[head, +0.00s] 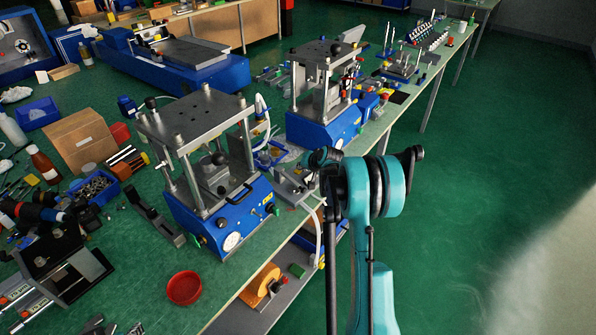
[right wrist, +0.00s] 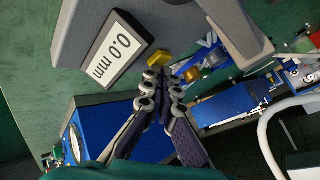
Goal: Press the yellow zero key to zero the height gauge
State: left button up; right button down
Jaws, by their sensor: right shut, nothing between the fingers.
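In the right wrist view, the grey height gauge (right wrist: 88,22) fills the top of the picture. Its white display (right wrist: 113,48) reads 0.0 mm. The yellow zero key (right wrist: 158,57) sits just right of the display. My right gripper (right wrist: 160,73) is shut and empty, its fingertips right at the near edge of the key; I cannot tell whether they touch it. In the head view my right arm reaches up from the bottom to the bench edge, beside the blue-based presses. The key cannot be made out there. My left gripper is not in view.
A blue-based press (head: 222,215) stands left of my right arm, and a second press (head: 322,125) stands behind. A red bowl (head: 184,288) lies near the bench's front edge. Blue bins, a cardboard box (head: 82,140) and tools crowd the left. Green floor (head: 500,150) is clear at right.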

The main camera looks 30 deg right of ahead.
jog(key=shift+s+f+b, duration=0.1)
jog(key=shift+f+b, duration=0.25)
jog(key=shift+f, duration=0.05)
jog(key=shift+r, duration=0.4)
jog(key=shift+r+p, duration=0.25)
jog(key=shift+p, duration=0.2)
jog(key=shift+r+p, duration=1.65)
jog(key=shift+r, duration=1.05)
